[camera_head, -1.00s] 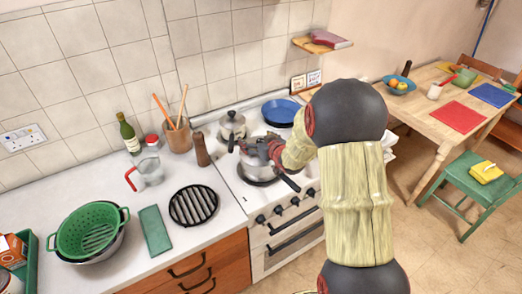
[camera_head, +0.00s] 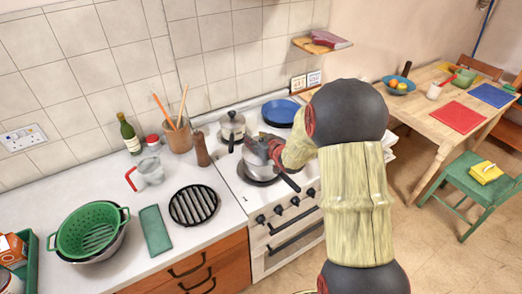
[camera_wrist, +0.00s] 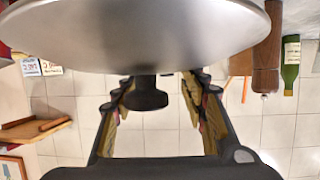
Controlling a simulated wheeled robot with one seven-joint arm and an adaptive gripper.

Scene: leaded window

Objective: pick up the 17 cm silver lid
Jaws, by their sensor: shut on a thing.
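The silver lid (camera_wrist: 150,35) fills the top of the wrist view, and its black knob (camera_wrist: 147,95) sits between the fingers. My gripper (camera_wrist: 160,100) is shut on the lid by this knob. In the head view the lid (camera_head: 255,151) looks tilted over a silver pan (camera_head: 258,170) on the front of the stove. My gripper (camera_head: 274,150) is beside it there, partly hidden by my arm. Whether the lid is fully clear of the pan is hard to tell.
A second lidded pot (camera_head: 232,127) stands just behind on the stove, close to the lid. A pepper mill (camera_head: 201,149) and utensil crock (camera_head: 178,138) stand left of the stove. A black trivet (camera_head: 194,205) lies on the counter.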

